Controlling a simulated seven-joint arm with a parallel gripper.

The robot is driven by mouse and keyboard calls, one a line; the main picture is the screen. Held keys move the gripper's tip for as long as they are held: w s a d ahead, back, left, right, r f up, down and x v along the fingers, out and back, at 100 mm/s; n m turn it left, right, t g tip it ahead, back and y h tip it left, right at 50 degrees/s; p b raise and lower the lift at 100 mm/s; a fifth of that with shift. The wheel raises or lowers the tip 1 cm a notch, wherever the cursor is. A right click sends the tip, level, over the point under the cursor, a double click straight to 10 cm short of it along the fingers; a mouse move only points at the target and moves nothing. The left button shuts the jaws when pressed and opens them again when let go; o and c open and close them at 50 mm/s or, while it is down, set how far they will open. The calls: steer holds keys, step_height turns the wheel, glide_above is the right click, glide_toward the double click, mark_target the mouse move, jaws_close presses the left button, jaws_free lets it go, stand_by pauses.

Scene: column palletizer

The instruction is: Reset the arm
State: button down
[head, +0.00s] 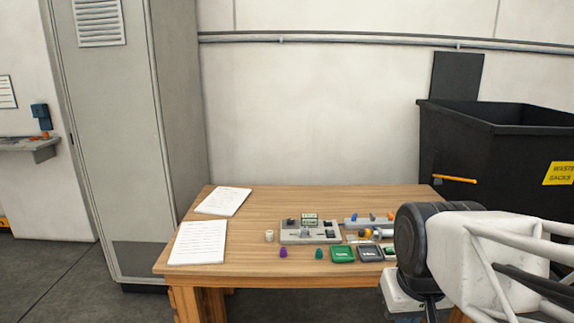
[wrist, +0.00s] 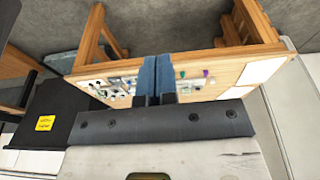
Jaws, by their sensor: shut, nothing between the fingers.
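My arm (head: 480,250) reaches in from the right side of the head view, in front of the table's right end. My gripper (wrist: 157,97) shows in the wrist view with its two dark blue-grey fingers together and nothing between them. The fingers are held apart from the table, which lies beyond them in that view. In the head view the fingertips cannot be made out.
A wooden table (head: 245,258) bears a grey device (head: 310,232), paper sheets (head: 198,243), a green stamp pad (head: 342,254), and several small coloured items. A black waste bin (head: 500,150) stands right behind, a grey cabinet (head: 115,150) at left. Floor shows at left.

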steer(key=shift+s+f+m, duration=0.15)
steer(key=shift+s+f, duration=0.35)
steer(key=shift+s, duration=0.3)
steer(key=shift+s+f+m, duration=0.15)
steer(key=shift+s+f, duration=0.3)
steer(key=shift+s, duration=0.3)
steer(key=c, duration=1.8)
jaws_free()
